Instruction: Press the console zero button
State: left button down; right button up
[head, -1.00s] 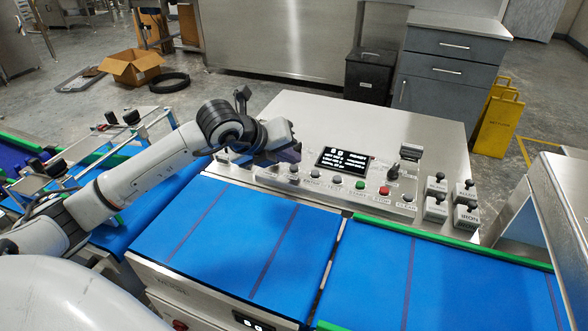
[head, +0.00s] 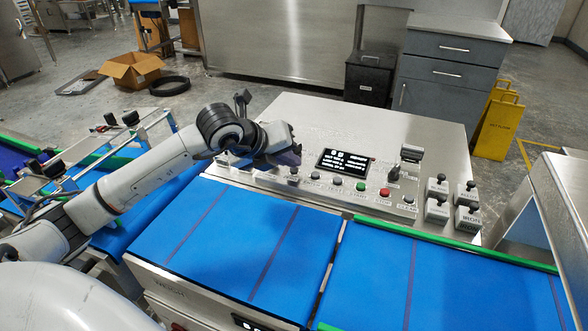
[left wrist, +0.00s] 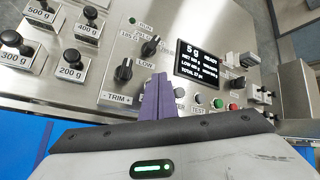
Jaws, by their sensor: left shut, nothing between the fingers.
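The console (head: 300,120) is a steel panel behind the blue belts, with a row of buttons along its front. My left gripper (head: 288,156) is shut and empty over the left part of the row. Its purple fingers (left wrist: 155,100) point at the panel in the left wrist view, left of a grey button (left wrist: 180,93). Contact is not clear.
The display (left wrist: 200,58) reads 5 g READY. Black knobs (left wrist: 124,70) stand close left of the fingers. The blue belt (head: 240,235) in front is clear.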

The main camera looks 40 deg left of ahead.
aim_at(291, 175)
pick_arm(q)
jog(key=shift+f, duration=0.2)
jog(key=shift+r, duration=0.1)
dwell(0.4)
jog(key=shift+r, duration=0.75)
jog(key=shift+p, duration=0.3)
notch_tip(291, 175, up, 5)
jog(key=p, duration=0.2)
jog(key=shift+p, duration=0.35)
